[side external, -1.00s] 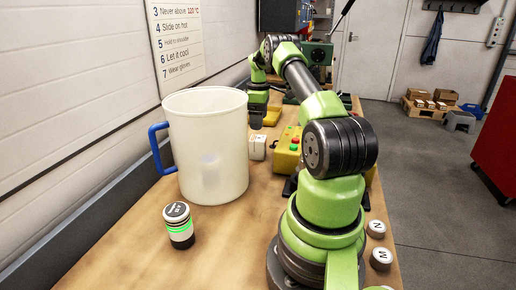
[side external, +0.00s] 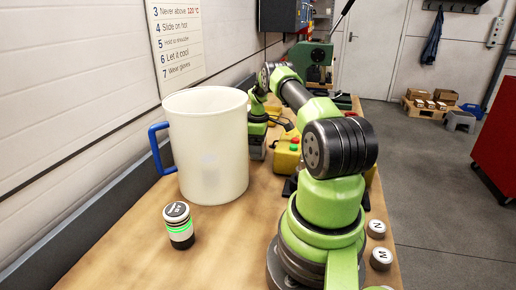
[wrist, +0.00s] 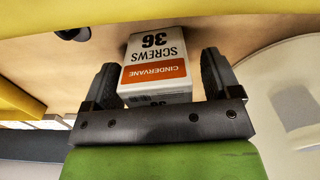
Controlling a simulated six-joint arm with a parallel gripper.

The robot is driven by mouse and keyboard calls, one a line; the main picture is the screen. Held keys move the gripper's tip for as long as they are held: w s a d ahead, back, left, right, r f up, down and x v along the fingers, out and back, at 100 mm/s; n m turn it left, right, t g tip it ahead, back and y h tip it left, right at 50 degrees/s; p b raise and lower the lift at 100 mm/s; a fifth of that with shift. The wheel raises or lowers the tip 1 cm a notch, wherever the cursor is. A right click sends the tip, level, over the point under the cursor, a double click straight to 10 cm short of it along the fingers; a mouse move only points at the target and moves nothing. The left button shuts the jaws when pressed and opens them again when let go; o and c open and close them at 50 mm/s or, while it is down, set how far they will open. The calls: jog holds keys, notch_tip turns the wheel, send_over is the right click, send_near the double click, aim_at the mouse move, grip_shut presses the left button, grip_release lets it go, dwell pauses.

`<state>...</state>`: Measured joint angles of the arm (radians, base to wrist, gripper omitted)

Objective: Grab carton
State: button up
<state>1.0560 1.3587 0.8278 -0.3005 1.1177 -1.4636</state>
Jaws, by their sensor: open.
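The carton (wrist: 155,72) is a small white box with an orange band, marked CINDERVANE, SCREWS 36. In the wrist view it stands between the two dark fingers of my open gripper (wrist: 158,62), one on each side. I see a narrow gap on the right; on the left the finger is very close, and I cannot tell whether it touches. In the side external view my gripper (side external: 257,143) is low at the bench, just right of the big jug, and hides most or all of the carton.
A large white jug (side external: 207,150) with a blue handle stands close to the left of my gripper. A yellow control box (side external: 287,155) with buttons is close on the right. A small canister (side external: 178,226) with a green ring stands at the front.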

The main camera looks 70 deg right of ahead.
jog(key=c, duration=1.1)
jog(key=shift+r, duration=0.15)
